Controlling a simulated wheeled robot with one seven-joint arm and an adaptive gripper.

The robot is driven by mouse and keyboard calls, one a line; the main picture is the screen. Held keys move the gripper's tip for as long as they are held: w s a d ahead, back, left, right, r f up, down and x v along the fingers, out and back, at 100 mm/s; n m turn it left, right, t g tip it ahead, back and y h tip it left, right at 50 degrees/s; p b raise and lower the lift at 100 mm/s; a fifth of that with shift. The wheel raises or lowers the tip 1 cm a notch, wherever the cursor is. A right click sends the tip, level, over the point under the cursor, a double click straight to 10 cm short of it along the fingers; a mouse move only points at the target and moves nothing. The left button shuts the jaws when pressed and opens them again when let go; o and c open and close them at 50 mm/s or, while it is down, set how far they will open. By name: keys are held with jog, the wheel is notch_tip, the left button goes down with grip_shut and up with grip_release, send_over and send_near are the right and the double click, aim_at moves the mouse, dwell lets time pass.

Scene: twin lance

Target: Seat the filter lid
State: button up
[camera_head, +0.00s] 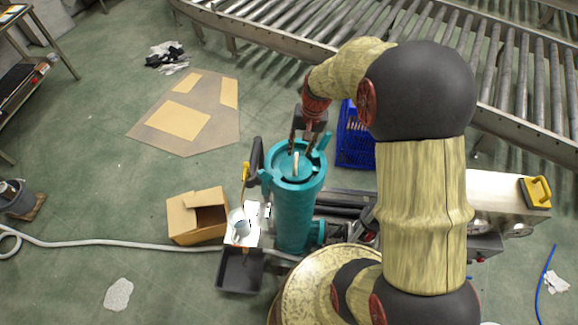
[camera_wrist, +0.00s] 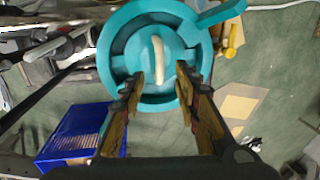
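The teal filter housing (camera_head: 294,215) stands upright as a tall cylinder below my arm. The round teal filter lid (camera_wrist: 140,45) lies at its open top, inside the wider teal rim (camera_wrist: 106,62). A cream handle (camera_wrist: 157,62) stands up from the lid; in the head view the handle (camera_head: 296,163) also shows. My gripper (camera_wrist: 160,77) is over the lid with its two fingers apart, one on each side of the handle. Gaps show between fingers and handle. Whether the lid sits fully down cannot be told; the fingers partly hide it.
A blue crate (camera_head: 356,150) stands close behind the housing. A cardboard box (camera_head: 183,222) and a dark tray (camera_head: 240,270) are at its left. A roller conveyor (camera_head: 300,30) crosses the back.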

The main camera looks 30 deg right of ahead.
aim_at(296, 158)
notch_tip(296, 158, down, 2)
jog(key=shift+w+a+f, duration=0.1)
jog(key=shift+w+f, duration=0.05)
jog(key=shift+f, duration=0.05)
jog(key=f, duration=0.5)
jog(key=shift+w+a+b, duration=0.35)
jog(key=c, duration=0.3)
grip_shut()
